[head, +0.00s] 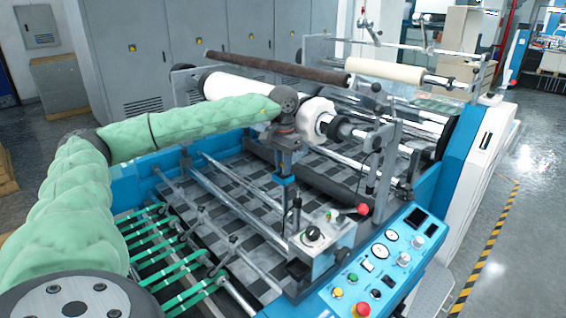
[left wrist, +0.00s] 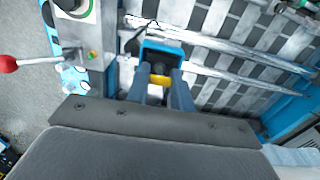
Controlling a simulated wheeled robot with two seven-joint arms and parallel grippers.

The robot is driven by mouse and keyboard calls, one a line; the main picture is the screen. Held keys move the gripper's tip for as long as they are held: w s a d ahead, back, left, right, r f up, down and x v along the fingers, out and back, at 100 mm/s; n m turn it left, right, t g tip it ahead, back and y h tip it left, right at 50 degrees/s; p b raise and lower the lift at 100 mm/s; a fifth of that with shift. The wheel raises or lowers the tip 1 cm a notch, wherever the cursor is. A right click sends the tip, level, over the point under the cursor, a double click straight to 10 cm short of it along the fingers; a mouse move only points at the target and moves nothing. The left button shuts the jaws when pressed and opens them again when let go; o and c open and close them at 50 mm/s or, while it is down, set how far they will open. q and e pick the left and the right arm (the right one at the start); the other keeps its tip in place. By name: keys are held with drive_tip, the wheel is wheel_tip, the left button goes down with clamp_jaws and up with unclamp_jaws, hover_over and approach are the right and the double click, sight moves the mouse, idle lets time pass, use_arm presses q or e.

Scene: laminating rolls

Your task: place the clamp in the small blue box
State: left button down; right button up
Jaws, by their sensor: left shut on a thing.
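My left gripper (head: 287,175) points down over the middle of the laminating machine. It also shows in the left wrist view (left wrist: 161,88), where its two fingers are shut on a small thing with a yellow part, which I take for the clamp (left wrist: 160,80). A blue piece with a dark middle (left wrist: 162,46) sits just beyond the fingertips. I cannot tell whether it belongs to the clamp or is the small blue box. In the head view a bit of blue shows at the fingertips, but the clamp is too small to make out. My right gripper is not in view.
The control panel (head: 385,260) with knobs and buttons is at the front right. A metal block with a red-knobbed lever (head: 362,210) stands close right of the gripper. Rolls (head: 230,90) and steel bars lie behind and around it. Green belts (head: 165,250) run at the front left.

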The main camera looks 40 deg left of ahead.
use_arm(q)
drive_tip(key=shift+s, duration=0.1)
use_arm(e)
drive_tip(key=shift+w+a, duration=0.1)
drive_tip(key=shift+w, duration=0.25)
use_arm(q)
drive_tip(key=c, duration=1.2)
unclamp_jaws()
drive_tip(key=shift+f, duration=0.1)
drive_tip(key=shift+r, duration=0.2)
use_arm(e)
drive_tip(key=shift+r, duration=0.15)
